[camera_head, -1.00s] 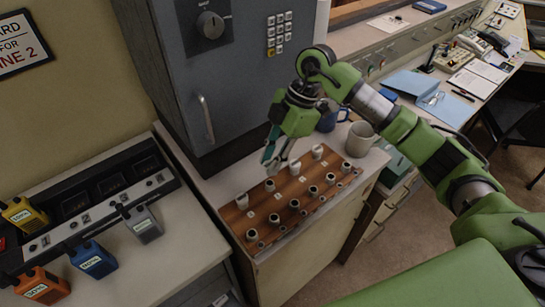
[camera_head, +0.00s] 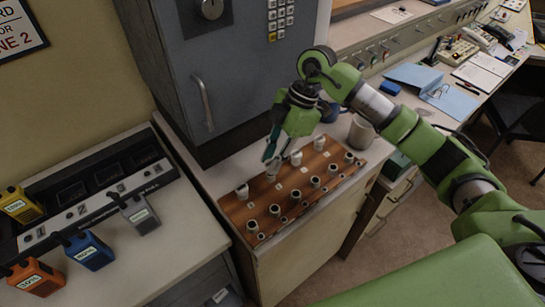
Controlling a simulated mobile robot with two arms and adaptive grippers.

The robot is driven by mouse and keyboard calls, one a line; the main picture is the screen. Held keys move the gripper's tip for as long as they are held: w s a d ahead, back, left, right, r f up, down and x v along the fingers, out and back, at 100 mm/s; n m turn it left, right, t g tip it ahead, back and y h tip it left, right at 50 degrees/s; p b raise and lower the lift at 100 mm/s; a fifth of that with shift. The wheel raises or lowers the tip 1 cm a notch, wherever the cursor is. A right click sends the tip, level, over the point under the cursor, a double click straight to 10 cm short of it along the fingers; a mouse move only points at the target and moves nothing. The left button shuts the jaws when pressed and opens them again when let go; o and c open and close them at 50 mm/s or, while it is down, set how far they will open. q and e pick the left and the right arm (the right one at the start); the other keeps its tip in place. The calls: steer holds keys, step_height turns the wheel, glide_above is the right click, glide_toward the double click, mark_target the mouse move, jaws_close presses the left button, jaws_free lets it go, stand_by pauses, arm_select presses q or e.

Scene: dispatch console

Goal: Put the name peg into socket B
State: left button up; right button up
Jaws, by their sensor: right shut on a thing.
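My right gripper (camera_head: 272,158) comes in from the right, pointing down over the back row of the brown wooden peg board (camera_head: 232,218). It is shut on a pale peg (camera_head: 273,171), second from the left in that row. I cannot tell whether this peg is seated or lifted a little. Other white pegs stand upright in the back row, one at the left (camera_head: 242,191) and two to the right (camera_head: 296,158) (camera_head: 319,143). A front row of dark-topped round sockets (camera_head: 296,196) runs along the board. Their letters are too small to read. My left gripper is not in view.
A grey cabinet (camera_head: 240,90) rises right behind the board. A mug (camera_head: 361,133) stands near the board's far right end. Several handheld radios (camera_head: 91,252) and a charger rack (camera_head: 85,190) are at the left. The board's front edge lies near the counter edge.

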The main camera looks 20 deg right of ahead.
steer(key=shift+f, duration=0.5)
stand_by(0.7)
stand_by(0.6)
steer(key=shift+f, duration=0.5)
stand_by(0.5)
steer(key=shift+p, duration=0.3)
steer(key=shift+f, duration=0.1)
stand_by(0.6)
steer(key=o, duration=0.9)
